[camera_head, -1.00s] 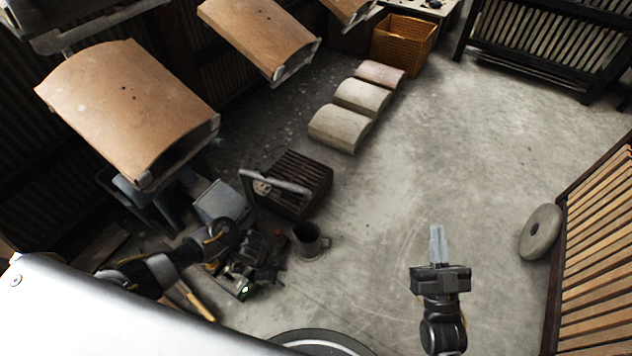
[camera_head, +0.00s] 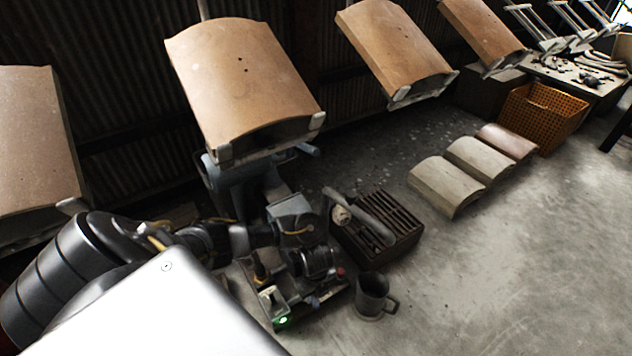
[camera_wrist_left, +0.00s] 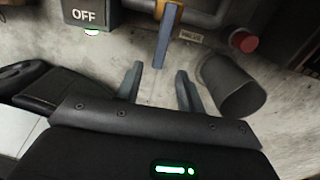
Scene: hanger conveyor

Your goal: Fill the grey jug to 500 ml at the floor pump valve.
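The grey jug (camera_head: 371,296) stands upright on the concrete floor, handle to the right. It also shows at the right of the left wrist view (camera_wrist_left: 232,86), where its water level cannot be read. The floor pump (camera_head: 274,302) stands left of the jug, with a green light. In the left wrist view a box marked OFF (camera_wrist_left: 86,14) and a valve lever (camera_wrist_left: 168,38) with an orange and blue-grey handle show. My left gripper (camera_wrist_left: 159,70) is open and empty, the lever's end just ahead between its fingertips. In the head view its fingers are hard to make out. My right gripper is out of view.
A red knob (camera_wrist_left: 244,41) sits right of the lever. A slatted drain box (camera_head: 400,232) with a grey pipe (camera_head: 360,215) stands behind the jug. Curved tiles (camera_head: 446,185) lie further back, before an orange crate (camera_head: 542,115). Brown panels (camera_head: 245,85) hang overhead. The floor at right is clear.

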